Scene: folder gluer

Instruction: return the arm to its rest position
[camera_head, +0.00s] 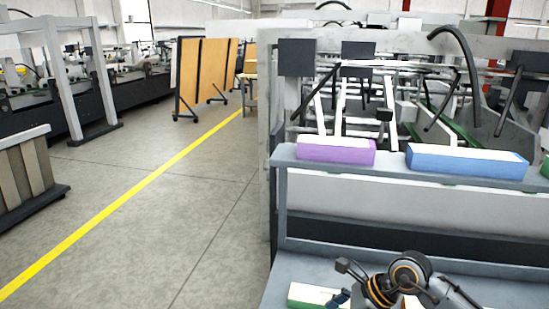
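Part of one of my arms (400,281), dark with orange rings and thin dark parts reaching out to both sides, shows at the bottom right, over the lower grey shelf of the machine. It comes up from the bottom edge in the right half, so I take it as my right arm. Its fingertips cannot be made out, and I cannot tell whether its gripper is open or shut. My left gripper is not in view. A white-topped box with a green side (308,296) lies on the lower shelf, just left of the arm and partly cut off by the bottom edge.
A purple box (336,151) and a blue box (466,162) lie on the upper ledge (390,165), with a green one at the right edge. The folder gluer (400,85) stands behind. Open floor with a yellow line (150,188) lies left; a slatted crate (24,172) stands far left.

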